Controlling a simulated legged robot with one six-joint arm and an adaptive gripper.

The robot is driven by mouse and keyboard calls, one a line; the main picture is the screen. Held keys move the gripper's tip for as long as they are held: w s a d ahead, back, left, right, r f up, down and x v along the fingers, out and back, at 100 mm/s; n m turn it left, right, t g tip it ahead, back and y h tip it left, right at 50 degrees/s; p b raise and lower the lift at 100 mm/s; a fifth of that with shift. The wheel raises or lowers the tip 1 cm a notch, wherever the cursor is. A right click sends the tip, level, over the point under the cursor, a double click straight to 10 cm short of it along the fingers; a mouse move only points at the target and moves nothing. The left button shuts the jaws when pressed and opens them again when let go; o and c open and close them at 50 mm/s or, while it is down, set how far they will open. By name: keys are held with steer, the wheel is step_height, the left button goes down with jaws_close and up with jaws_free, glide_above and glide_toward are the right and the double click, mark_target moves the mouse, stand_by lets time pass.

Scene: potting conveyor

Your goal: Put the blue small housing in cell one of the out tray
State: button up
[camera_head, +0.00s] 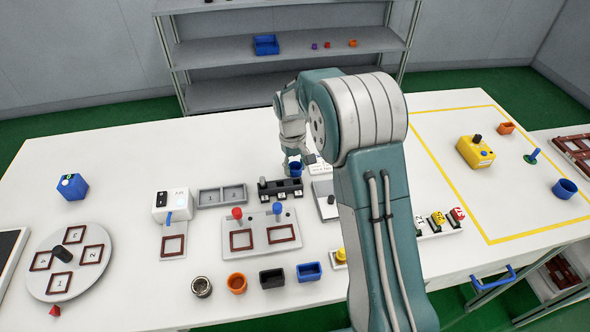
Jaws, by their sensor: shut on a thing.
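My gripper (294,158) hangs over the middle of the table, partly hidden by my own arm. It is shut on a small blue housing (295,171), which shows just below the fingers, above or close behind a black rack. A grey tray with marked cells (221,196) lies to the left of the gripper; it may be the out tray, but its labels are too small to read. A blue square housing (309,272) stands at the front of the table, apart from the gripper.
A black rack (281,190) stands under the gripper. A grey panel with red and blue knobs (261,234) lies in front. A white machine (172,205) stands left of the tray. Orange (237,283) and black (272,279) housings stand at the front. A round turntable (68,260) is far left.

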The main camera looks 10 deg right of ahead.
steer(key=shift+f, duration=0.7)
steer(key=shift+f, duration=0.15)
steer(key=o, duration=0.9)
steer(key=shift+c, duration=0.2)
